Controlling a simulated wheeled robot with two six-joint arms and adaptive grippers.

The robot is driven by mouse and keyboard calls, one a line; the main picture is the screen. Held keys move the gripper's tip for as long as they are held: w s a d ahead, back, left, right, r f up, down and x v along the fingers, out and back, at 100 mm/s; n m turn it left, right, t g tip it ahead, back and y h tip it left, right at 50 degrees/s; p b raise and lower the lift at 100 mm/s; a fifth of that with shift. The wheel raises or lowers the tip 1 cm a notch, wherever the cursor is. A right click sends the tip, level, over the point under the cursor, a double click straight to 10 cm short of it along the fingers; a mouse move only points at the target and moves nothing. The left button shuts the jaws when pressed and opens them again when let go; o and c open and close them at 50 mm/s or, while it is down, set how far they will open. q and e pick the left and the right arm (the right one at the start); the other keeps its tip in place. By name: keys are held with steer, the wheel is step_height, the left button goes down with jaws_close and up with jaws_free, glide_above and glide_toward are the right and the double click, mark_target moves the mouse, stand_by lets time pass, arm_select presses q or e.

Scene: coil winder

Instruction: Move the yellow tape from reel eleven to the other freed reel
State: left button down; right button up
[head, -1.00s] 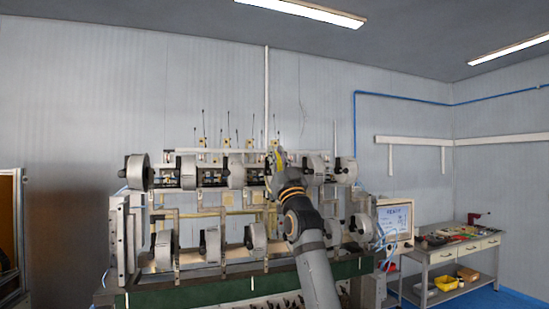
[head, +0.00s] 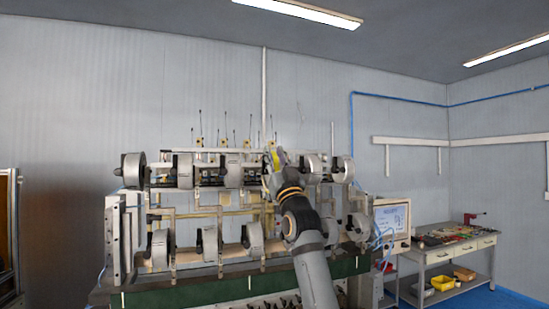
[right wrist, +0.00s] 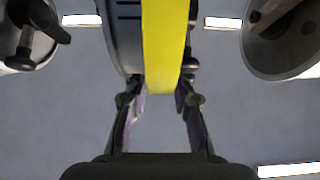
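The yellow tape (head: 281,156) shows as a small patch at my right gripper (head: 272,168), in the upper row of reels on the winder. In the right wrist view the yellow tape (right wrist: 164,45) is a broad band, beside a dark grey reel flange (right wrist: 122,35). The fingers of my right gripper (right wrist: 160,100) stand on either side of the tape's lower edge. They look apart, and I see no clear grip on the tape. My wrist partly hides this reel in the head view. I cannot read any reel numbers. My left gripper is not in view.
Grey reels flank the gripper, one at left (right wrist: 28,35) and one at right (right wrist: 285,40) in the right wrist view. A lower row of reels (head: 158,250) lies below. A screen (head: 392,220) and a workbench (head: 440,250) with tools stand at the right.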

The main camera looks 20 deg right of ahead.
steer(key=shift+b+v, duration=2.1)
steer(key=shift+v, duration=0.4)
steer(key=shift+s+r, duration=0.1)
steer(key=shift+r, duration=0.05)
steer(key=shift+o, duration=0.5)
steer(key=o, duration=0.5)
steer(key=shift+c, duration=0.2)
steer(key=v, duration=1.2)
